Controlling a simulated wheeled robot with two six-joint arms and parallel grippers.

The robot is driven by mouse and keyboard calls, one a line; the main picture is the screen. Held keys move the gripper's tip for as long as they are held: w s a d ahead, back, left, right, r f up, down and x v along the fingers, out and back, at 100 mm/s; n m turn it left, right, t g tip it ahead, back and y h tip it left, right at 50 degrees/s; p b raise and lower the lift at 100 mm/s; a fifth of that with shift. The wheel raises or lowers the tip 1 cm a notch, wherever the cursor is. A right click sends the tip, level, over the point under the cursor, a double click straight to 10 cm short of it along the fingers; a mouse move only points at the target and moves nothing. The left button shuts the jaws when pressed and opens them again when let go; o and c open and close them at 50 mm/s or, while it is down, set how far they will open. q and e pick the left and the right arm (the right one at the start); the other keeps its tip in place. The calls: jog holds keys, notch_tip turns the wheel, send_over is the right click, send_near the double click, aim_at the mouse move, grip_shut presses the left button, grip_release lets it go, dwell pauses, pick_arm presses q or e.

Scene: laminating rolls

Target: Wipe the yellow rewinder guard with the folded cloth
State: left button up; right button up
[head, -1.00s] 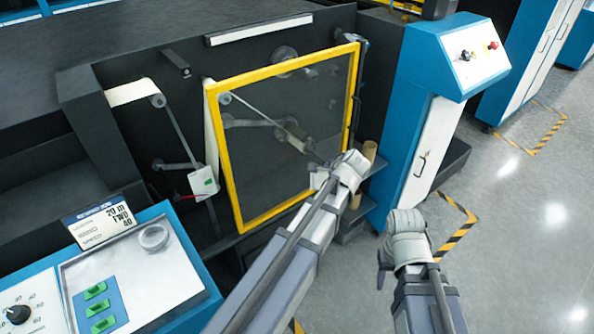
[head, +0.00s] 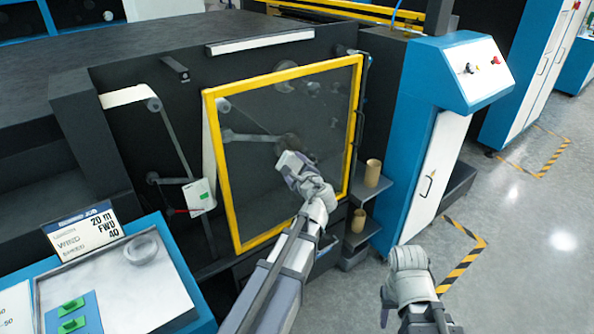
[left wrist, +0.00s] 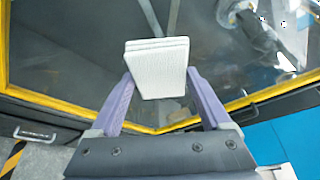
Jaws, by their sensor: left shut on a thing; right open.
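The yellow rewinder guard (head: 221,175) is a yellow frame around a dark see-through panel on the machine's front. Its frame also crosses the left wrist view (left wrist: 50,105). My left gripper (head: 284,160) is in front of the panel's lower middle, inside the frame. In the left wrist view its purple fingers are shut on the white folded cloth (left wrist: 158,70), which stands out past the fingertips. My right gripper (head: 392,298) is open and low at right, over the floor, away from the guard.
Cardboard cores (head: 372,172) stand on small shelves right of the guard. A blue and white control cabinet (head: 430,150) stands further right. A control desk (head: 120,285) with green switches is at the lower left. Open floor lies at right.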

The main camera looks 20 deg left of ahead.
aim_at(298, 147)
pick_arm(q)
jog(key=shift+w+a, duration=0.55)
jog(key=shift+a, duration=0.35)
jog(key=shift+w+a, duration=0.55)
jog(key=shift+a, duration=0.35)
jog(key=shift+w+a, duration=0.45)
jog(key=shift+a, duration=0.35)
jog(key=shift+w+d, duration=0.5)
jog(key=shift+w, duration=0.3)
jog(key=shift+w+d, duration=0.5)
jog(key=shift+w, duration=0.25)
jog(key=shift+w+d, duration=0.4)
jog(key=shift+w, duration=0.45)
jog(key=shift+w+d, duration=0.4)
jog(key=shift+w, duration=0.4)
jog(key=shift+w, duration=0.1)
